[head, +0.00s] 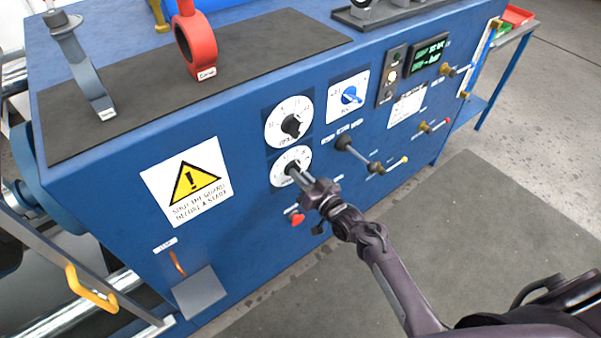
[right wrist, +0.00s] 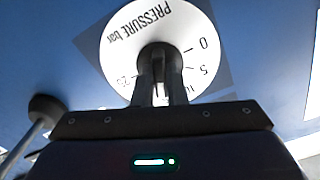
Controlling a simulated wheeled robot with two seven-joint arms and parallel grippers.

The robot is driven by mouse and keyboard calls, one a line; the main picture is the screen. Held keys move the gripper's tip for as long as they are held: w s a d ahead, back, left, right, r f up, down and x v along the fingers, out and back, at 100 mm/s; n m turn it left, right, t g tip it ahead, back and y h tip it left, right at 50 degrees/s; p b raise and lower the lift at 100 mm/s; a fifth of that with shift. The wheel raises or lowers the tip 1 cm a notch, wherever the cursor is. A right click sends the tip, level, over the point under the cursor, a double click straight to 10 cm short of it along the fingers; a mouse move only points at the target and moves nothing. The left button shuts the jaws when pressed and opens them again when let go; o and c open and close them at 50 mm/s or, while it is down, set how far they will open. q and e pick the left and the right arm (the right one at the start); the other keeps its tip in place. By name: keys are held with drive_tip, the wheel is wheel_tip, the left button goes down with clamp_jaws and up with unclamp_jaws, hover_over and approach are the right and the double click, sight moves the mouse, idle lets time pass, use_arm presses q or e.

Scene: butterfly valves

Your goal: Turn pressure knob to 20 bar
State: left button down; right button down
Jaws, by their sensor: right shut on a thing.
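The pressure dial (head: 280,177) is a white round plate on the blue machine's front, below a second white dial. In the right wrist view its face (right wrist: 120,45) reads "PRESSURE bar", with 0, 5, part of a 10 and 25 visible. The dark pressure knob (right wrist: 158,58) sits at its centre. My right gripper (head: 296,173) reaches it from the front, and its two fingers (right wrist: 158,88) are shut on the knob's sides. The knob's pointer and the dial marks behind the fingers are hidden, so I cannot read the setting. My left gripper is not in view.
The upper dial (head: 283,111) has a black knob. A blue switch (head: 350,96), a green-lit display (head: 429,53) and a dark lever (head: 359,153) sit to the right. A red knob (head: 296,217) is just below. The floor mat (head: 480,230) is clear.

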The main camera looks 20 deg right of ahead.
drive_tip(key=shift+f+m+p, duration=0.1)
drive_tip(key=shift+m+p, duration=0.8)
drive_tip(key=shift+m, duration=2)
drive_tip(key=c, duration=1.5)
unclamp_jaws()
drive_tip(key=shift+o, duration=0.2)
drive_tip(key=v, duration=0.8)
